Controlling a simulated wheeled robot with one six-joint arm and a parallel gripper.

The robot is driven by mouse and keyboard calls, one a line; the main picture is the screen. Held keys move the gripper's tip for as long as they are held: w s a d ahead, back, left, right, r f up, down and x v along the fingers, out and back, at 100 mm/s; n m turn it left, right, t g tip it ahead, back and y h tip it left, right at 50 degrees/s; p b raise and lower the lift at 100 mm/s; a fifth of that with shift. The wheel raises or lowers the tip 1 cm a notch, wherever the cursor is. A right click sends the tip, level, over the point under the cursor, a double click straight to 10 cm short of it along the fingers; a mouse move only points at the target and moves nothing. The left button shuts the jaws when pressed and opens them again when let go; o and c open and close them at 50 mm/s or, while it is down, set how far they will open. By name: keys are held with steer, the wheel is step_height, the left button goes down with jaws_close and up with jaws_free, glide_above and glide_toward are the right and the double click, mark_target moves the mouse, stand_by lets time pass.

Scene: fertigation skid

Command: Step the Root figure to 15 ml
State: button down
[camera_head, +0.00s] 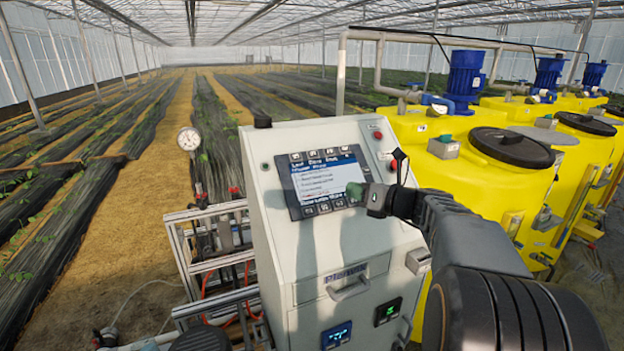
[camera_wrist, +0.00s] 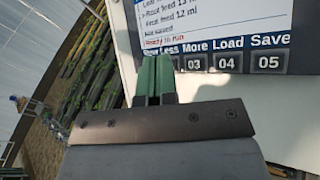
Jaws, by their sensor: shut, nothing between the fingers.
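The controller screen (camera_head: 318,182) sits on the front of a grey cabinet, with a row of keys along its lower edge. In the wrist view the screen (camera_wrist: 225,18) shows a Root feed line that seems to read 13 ml, though small and partly cut off. Below are the words Less, More (camera_wrist: 195,48), Load and Save, with keys 03 (camera_wrist: 194,65), 04 and 05 visible. My gripper (camera_wrist: 155,62) has its green fingers shut together, in front of the keys left of 03, hiding them. In the head view my gripper (camera_head: 355,191) is at the screen's right side; contact cannot be told.
The grey cabinet (camera_head: 285,235) has a red button (camera_head: 378,135), a drawer handle and small displays below. Yellow tanks (camera_head: 440,128) with blue motors stand close on the right. A pressure gauge (camera_head: 189,139) and pipe frame stand left.

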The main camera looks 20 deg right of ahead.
stand_by(0.5)
steer(key=s+a+f+n+g+h, duration=0.1)
steer(key=s+a+f+n+g, duration=0.65)
steer(key=a+n, duration=0.45)
steer(key=s+f+n+g+h, duration=0.1)
steer(key=s+f+n+h, duration=0.2)
steer(key=s+n, duration=0.3)
steer(key=s+f+n+g+h+b, duration=0.1)
steer(key=s+f+n+h, duration=0.3)
steer(key=n, duration=1.2)
steer(key=s+f, duration=0.1)
steer(key=s, duration=0.2)
steer(key=shift+s+d+f+h, duration=0.2)
steer(key=shift+s+d+h, duration=0.05)
steer(key=shift+d+h, duration=0.05)
